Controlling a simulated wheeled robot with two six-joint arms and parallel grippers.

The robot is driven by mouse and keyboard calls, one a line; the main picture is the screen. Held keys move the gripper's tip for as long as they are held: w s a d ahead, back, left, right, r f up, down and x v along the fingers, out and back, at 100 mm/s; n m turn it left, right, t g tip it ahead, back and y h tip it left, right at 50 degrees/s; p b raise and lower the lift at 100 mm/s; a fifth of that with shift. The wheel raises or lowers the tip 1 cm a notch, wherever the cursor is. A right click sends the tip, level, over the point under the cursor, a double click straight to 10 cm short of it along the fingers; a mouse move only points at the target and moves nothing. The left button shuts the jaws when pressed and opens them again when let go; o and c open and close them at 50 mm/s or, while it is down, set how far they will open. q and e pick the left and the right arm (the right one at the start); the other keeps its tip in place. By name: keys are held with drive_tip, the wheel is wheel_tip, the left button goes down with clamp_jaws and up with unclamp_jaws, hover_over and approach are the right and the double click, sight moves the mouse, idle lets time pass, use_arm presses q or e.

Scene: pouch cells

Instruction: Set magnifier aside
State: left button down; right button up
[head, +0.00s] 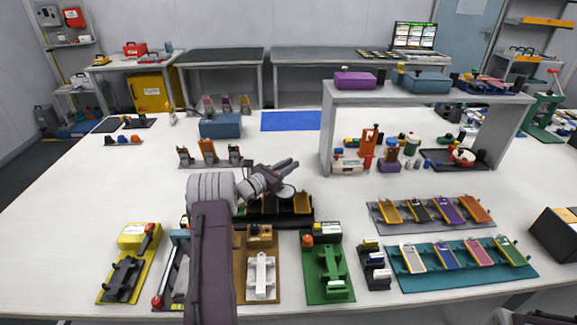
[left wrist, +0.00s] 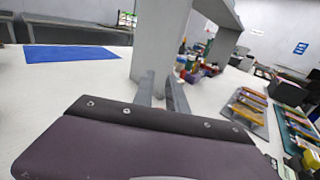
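My left gripper (head: 287,166) is above the middle of the white table, its fingers pointing to the right and away. In the left wrist view its two fingers (left wrist: 163,92) stand apart with nothing seen between them. A small round grey disc with a dark rim, perhaps the magnifier (head: 287,192), shows just below the fingers, over a black tray (head: 308,219). I cannot tell whether it touches the gripper. My left forearm hides part of that tray. The magnifier is not clear in the left wrist view.
A grey shelf (head: 327,135) stands to the right of the gripper. A blue mat (head: 291,121) lies bare at the back. Fixtures line the front edge, and racks of coloured cells, one on a teal board (head: 408,284), lie at right.

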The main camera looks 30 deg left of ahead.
use_arm(q)
drive_tip(key=c, duration=1.5)
unclamp_jaws()
drive_tip(key=shift+s+d+f, duration=0.1)
drive_tip(key=shift+d+f, duration=0.3)
drive_tip(key=shift+o, duration=0.9)
drive_tip(key=shift+d+r, duration=0.15)
drive_tip(key=shift+r, duration=0.1)
drive_tip(key=v, duration=0.9)
